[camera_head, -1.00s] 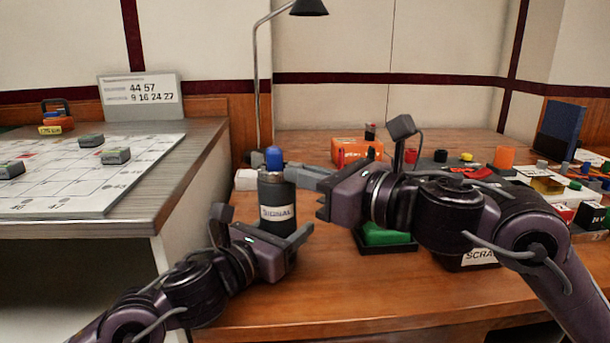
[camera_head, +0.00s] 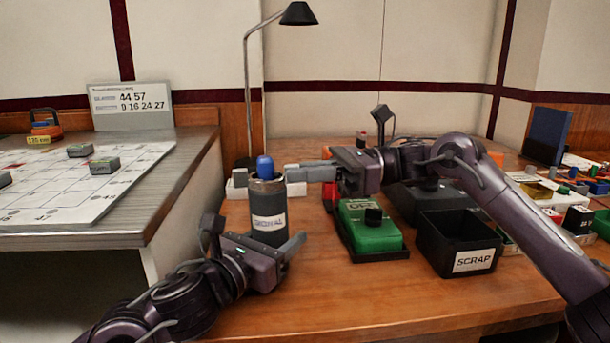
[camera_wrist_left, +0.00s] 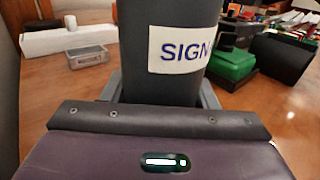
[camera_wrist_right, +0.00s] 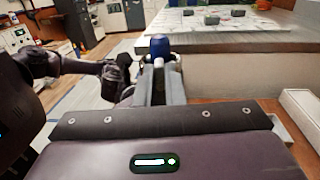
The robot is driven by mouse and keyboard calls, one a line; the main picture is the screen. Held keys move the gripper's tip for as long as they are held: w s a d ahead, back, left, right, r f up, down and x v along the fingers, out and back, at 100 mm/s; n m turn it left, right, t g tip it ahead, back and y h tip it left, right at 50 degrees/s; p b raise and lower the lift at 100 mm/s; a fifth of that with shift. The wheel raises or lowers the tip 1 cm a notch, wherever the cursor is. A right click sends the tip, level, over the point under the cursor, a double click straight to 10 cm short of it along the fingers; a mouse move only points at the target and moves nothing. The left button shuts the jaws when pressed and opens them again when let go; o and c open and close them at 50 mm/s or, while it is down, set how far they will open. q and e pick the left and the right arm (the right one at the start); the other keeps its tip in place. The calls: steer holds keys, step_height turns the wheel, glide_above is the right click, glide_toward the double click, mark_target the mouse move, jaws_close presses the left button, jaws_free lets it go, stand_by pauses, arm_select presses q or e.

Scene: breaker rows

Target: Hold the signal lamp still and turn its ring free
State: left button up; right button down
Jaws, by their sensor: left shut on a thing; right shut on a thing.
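The signal lamp stands upright on the brown bench as a dark grey cylinder (camera_head: 268,204) with a white SIGNAL label and a blue dome (camera_head: 265,166). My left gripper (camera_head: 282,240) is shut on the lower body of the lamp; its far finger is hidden. In the left wrist view the labelled body (camera_wrist_left: 172,60) stands between the fingers. My right gripper (camera_head: 288,173) comes from the right and is shut on the ring at the lamp's top, just below the dome. The right wrist view shows the blue dome (camera_wrist_right: 160,46) between its fingertips. The ring is largely hidden by the fingers.
A green switch box (camera_head: 374,232) and a black SCRAP bin (camera_head: 458,240) stand right of the lamp. A desk lamp (camera_head: 298,14) rises behind. A raised counter (camera_head: 130,222) with a grid board is at left. The bench front is clear.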

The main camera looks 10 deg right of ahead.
steer(key=n+g+h, duration=0.1)
steer(key=g, duration=0.1)
steer(key=w+a+n+g+h, duration=0.1)
steer(key=n+g, duration=0.1)
steer(key=g, duration=0.1)
steer(key=w+n+g, duration=0.1)
steer(key=n+g, duration=0.1)
steer(key=g, duration=0.1)
steer(key=shift+w+a+r+h, duration=0.2)
steer(key=shift+w+h, duration=0.05)
steer(key=shift+h, duration=0.15)
steer(key=shift+n+g, duration=0.3)
steer(key=shift+n, duration=0.2)
steer(key=shift+f+h, duration=0.1)
steer(key=shift+h, duration=0.3)
steer(key=c, duration=1.5)
jaws_free()
steer(key=shift+d+f, duration=0.1)
steer(key=shift+d+r+y, duration=0.1)
steer(key=shift+r+y, duration=0.1)
steer(key=shift+y, duration=0.1)
